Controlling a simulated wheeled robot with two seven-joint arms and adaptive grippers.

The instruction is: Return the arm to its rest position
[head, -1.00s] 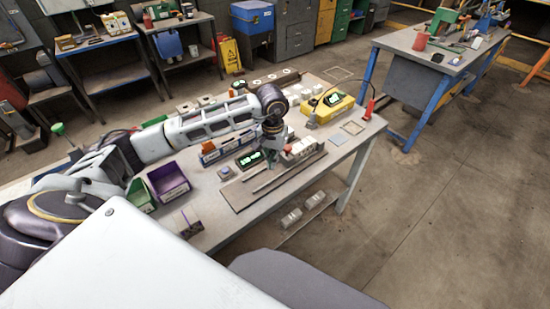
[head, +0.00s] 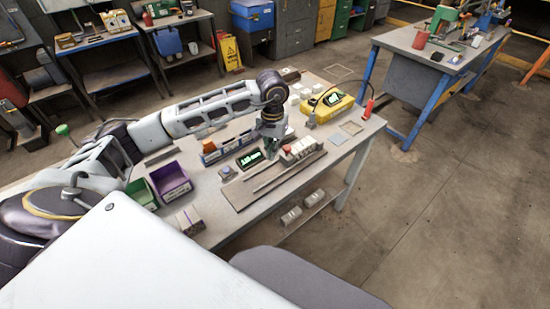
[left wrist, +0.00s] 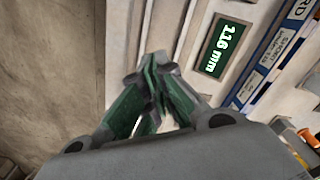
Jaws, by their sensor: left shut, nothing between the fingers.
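My left arm reaches in from the left over the workbench (head: 215,232). Its gripper (head: 271,152) points down above the bench, beside the row of pale blocks (head: 300,150). In the left wrist view the green-padded fingers (left wrist: 152,98) are shut together, with nothing held. My right gripper is not in view.
A green display (head: 249,157) stands near the gripper; it reads 116 mm in the left wrist view (left wrist: 222,48). A flat board (head: 262,190), a purple bin (head: 171,181), a green bin (head: 140,193) and a yellow case (head: 334,107) also occupy the bench.

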